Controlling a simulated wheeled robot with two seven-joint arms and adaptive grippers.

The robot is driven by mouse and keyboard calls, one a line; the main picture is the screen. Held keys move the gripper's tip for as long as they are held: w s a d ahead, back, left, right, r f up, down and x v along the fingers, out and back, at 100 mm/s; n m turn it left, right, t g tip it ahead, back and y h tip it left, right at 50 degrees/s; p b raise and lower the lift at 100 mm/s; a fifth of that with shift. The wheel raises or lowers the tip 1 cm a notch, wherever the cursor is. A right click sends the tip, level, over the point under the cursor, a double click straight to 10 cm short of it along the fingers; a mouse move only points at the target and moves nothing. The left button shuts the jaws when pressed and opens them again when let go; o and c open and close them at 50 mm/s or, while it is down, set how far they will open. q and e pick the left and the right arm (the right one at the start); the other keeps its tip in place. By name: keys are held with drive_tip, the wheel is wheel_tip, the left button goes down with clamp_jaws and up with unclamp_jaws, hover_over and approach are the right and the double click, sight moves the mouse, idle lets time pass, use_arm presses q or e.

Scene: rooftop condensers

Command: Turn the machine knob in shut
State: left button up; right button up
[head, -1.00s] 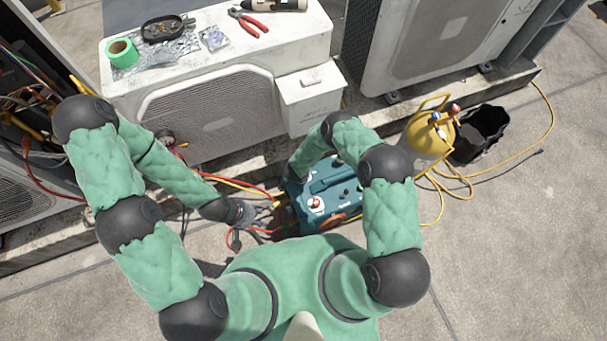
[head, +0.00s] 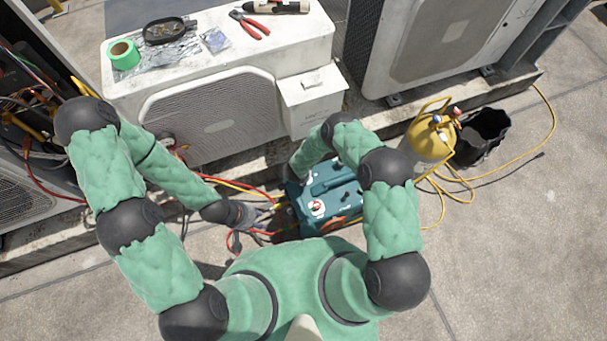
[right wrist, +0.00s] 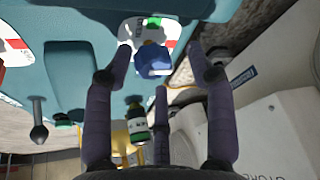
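The teal machine (head: 328,197) stands on the ground in front of the white condenser, partly covered by my right arm. In the right wrist view its teal body (right wrist: 75,45) fills the upper left. A blue knob (right wrist: 153,60) sits there on a white dial with green and red marks. My right gripper (right wrist: 159,48) is open, with its fingers on either side of the blue knob; I cannot tell whether they touch it. In the head view this gripper is hidden behind my arm. My left gripper (head: 243,214) is beside the hoses left of the machine; its fingers are too small to read.
Red and yellow hoses (head: 240,186) run left of the machine. A yellow cylinder (head: 430,140) and a black bucket (head: 483,137) stand right. The white condenser (head: 215,115) bears tape, a tray and pliers. Open paving lies at lower right.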

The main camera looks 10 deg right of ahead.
drive_tip(key=shift+s, duration=0.1)
drive_tip(key=v, duration=1.2)
drive_tip(key=shift+d, duration=0.1)
idle(0.3)
